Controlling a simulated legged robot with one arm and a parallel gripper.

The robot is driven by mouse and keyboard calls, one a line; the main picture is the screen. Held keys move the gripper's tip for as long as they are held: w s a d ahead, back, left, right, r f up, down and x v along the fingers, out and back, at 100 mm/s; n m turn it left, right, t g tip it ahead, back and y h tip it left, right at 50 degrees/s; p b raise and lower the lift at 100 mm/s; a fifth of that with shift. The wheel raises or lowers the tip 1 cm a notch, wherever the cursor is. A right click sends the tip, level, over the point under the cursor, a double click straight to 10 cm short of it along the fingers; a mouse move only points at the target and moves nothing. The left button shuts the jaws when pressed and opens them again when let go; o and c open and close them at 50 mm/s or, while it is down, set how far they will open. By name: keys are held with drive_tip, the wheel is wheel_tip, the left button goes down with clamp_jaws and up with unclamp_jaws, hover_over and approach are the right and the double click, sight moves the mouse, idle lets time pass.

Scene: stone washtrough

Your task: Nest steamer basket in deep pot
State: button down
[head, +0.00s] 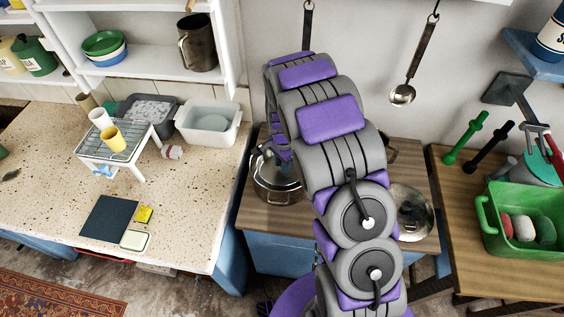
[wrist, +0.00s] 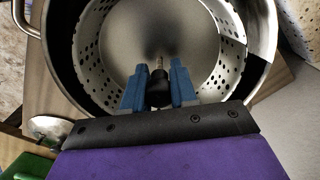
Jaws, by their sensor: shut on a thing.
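The steel steamer basket (wrist: 229,70), with rows of holes in its wall, fills the middle of the wrist view. My gripper (wrist: 158,88) has its blue fingers shut on the dark upright post at the basket's centre. The deep pot (wrist: 58,45) surrounds the basket in that view, its dark inner wall showing at both sides. The basket lies within the pot's outline; how deep it sits I cannot tell. In the head view the pot (head: 277,187) stands on the wooden counter, partly hidden by my arm, which also hides the gripper's fingers.
A round metal lid (head: 411,213) lies on the wooden counter (head: 258,222) right of my arm. A white basin (head: 208,123) and a wire rack with cups (head: 117,141) stand on the left counter. A green tub (head: 527,243) is at right. A ladle (head: 403,94) hangs behind.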

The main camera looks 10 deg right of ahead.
drive_tip(key=shift+f, duration=0.55)
drive_tip(key=shift+f, duration=0.35)
drive_tip(key=shift+f, duration=0.3)
idle(0.6)
drive_tip(key=shift+c, duration=1.7)
unclamp_jaws()
drive_tip(key=shift+r+p, duration=1.4)
drive_tip(key=shift+r, duration=2.1)
